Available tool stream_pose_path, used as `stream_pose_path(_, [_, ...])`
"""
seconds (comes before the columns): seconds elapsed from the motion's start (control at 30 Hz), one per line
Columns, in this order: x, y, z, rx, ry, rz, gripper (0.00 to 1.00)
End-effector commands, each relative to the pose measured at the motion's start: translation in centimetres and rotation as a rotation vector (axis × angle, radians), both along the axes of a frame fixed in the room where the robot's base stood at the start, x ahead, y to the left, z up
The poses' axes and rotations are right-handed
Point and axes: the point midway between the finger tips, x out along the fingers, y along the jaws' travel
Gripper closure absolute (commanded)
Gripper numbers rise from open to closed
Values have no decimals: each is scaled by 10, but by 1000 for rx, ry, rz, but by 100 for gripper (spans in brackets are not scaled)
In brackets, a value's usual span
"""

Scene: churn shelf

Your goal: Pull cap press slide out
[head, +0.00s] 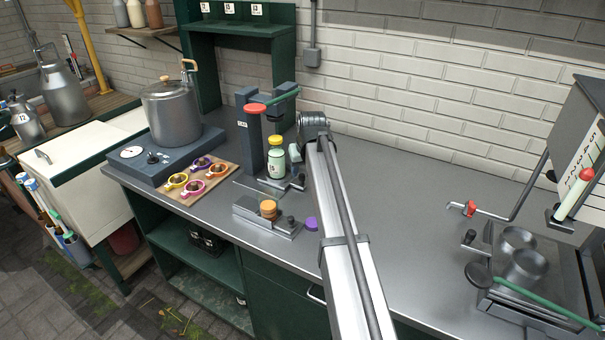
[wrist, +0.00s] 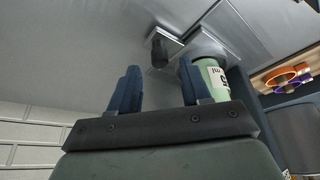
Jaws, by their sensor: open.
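The cap press (head: 251,145) is a dark post on the bench with a red disc and a green lever on top. A pale green bottle (head: 276,164) with a yellow cap stands upright at its base. The press slide (head: 290,184) shows low beside the bottle, partly hidden. In the wrist view its dark knob (wrist: 159,50) lies just beyond and between my gripper's (wrist: 158,82) two blue fingers, which are apart and empty. The bottle (wrist: 211,78) is partly behind the right finger. In the head view my arm hides most of the gripper.
A metal block with an orange cap (head: 268,209) and a purple cap (head: 311,224) sit near the front edge. A wooden board (head: 213,187) with coloured rings and a pot (head: 171,115) are left. The bench right of my arm is clear up to a machine with a red-handled tap (head: 470,208).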

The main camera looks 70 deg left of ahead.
Motion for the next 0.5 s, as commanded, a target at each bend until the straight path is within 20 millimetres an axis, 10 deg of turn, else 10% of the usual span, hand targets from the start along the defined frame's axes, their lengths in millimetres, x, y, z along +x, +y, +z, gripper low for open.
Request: stream_pose_path(0.5, [0, 11, -26, 1, 0, 0, 52])
